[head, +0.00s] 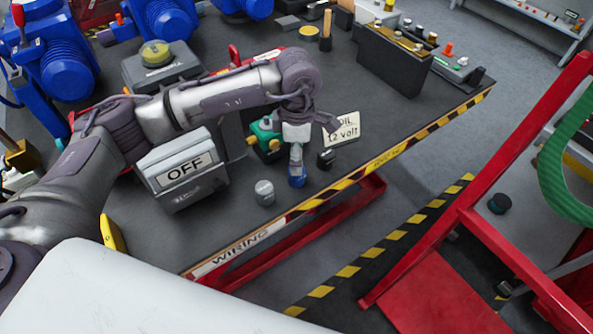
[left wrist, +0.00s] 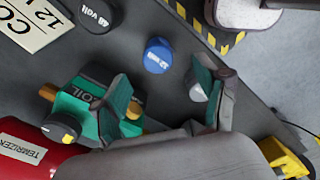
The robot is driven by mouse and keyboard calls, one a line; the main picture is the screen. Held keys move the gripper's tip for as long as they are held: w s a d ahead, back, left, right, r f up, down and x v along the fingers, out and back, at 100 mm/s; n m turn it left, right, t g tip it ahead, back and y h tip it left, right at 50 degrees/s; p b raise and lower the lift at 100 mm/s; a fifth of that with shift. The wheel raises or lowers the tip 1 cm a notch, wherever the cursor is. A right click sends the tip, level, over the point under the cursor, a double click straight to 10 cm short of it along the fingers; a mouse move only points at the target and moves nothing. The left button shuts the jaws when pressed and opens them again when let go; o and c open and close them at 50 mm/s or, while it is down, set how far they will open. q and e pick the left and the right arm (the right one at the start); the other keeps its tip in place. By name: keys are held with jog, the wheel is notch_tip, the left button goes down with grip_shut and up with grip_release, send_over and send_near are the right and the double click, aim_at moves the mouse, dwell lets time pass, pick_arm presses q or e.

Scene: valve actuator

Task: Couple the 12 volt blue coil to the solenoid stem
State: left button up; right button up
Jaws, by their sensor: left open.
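The blue coil (head: 297,180) stands on the dark bench near its striped front edge. In the left wrist view the blue coil (left wrist: 158,56), marked 12 volt, lies ahead of the fingertips, with nothing between them. My left gripper (head: 297,150) points down over the blue coil; its fingers (left wrist: 162,82) are apart and empty. The green valve body (head: 264,136) with brass and yellow parts sits just left of the gripper; it also shows in the left wrist view (left wrist: 78,108). I cannot make out the solenoid stem clearly. My right gripper is not in view.
A grey coil (head: 264,192) stands left of the blue one, and a black coil (head: 326,159), marked 48 volt in the wrist view, to its right. The 12 volt sign (head: 342,128) is behind. An OFF box (head: 185,168) stands left.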

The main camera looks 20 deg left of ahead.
aim_at(294, 181)
pick_arm(q)
jog(key=shift+f, duration=0.65)
jog(key=shift+f+p, duration=0.35)
jog(key=shift+p, duration=0.05)
notch_tip(294, 181, down, 4)
jog(key=shift+w+r+p, duration=0.15)
jog(key=shift+p, duration=0.6)
jog(key=shift+f, duration=0.4)
jog(key=c, duration=1.3)
